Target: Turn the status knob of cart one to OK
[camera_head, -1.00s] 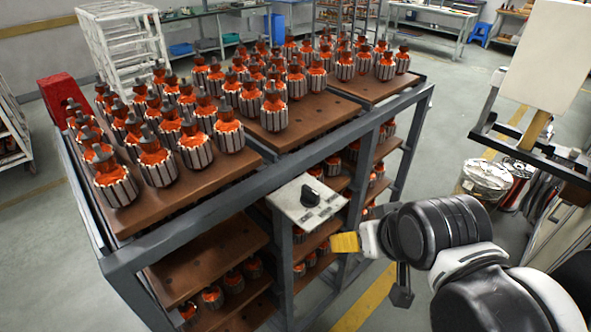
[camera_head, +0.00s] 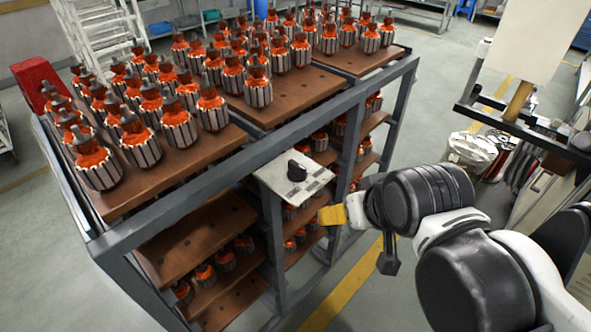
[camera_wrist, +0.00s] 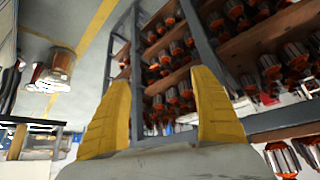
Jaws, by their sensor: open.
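The status knob (camera_head: 297,170) is a black knob on a small light-grey panel (camera_head: 279,187) fixed to the side of the cart (camera_head: 196,203). Small markings on the panel are too small to read. My gripper (camera_head: 332,215) has yellow fingers and is just right of and below the panel, apart from it. In the wrist view my gripper (camera_wrist: 165,105) shows two yellow fingers spread wide with nothing between them. Beyond them are the cart's shelves and a grey post. The knob cannot be made out in the wrist view.
Armatures (camera_head: 91,163) with orange windings stand on the cart's brown boards (camera_head: 283,97) and lower shelves. A red block (camera_head: 36,84) sits at its left corner. A bin (camera_head: 470,152) and a shelf stand stand at the right. Grey floor lies between.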

